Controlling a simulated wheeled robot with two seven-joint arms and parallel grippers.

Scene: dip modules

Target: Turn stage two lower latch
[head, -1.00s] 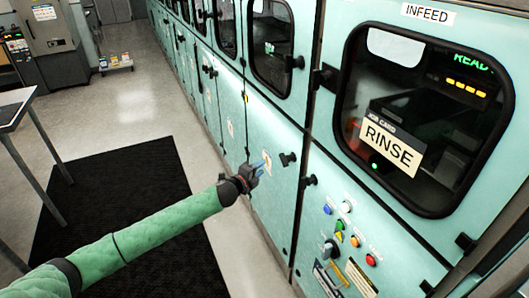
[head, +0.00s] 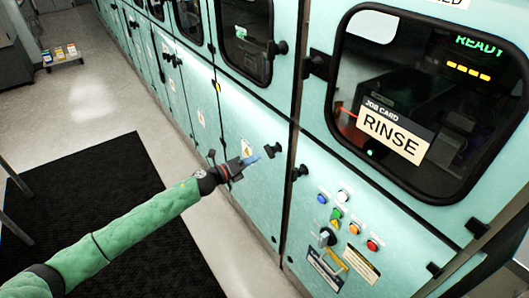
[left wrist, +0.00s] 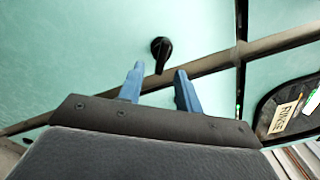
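A black latch knob (head: 273,150) sits on the mint-green lower door (head: 238,122) beside the rinse unit. I take it for the stage two lower latch, but no stage label is readable. My left gripper (head: 252,159) is just left of the latch in the head view. In the left wrist view the gripper (left wrist: 159,80) is open and empty, its two blue fingers apart. The latch (left wrist: 161,50) shows just beyond the fingertips, roughly between them, with its handle pointing down in that picture. I see no contact. My right gripper is out of view.
Another black latch (head: 300,171) is close by on the right, above a panel of coloured buttons (head: 343,222). An upper latch (head: 278,47) sits by a window. A black mat (head: 90,215) lies on the floor, which is open at left.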

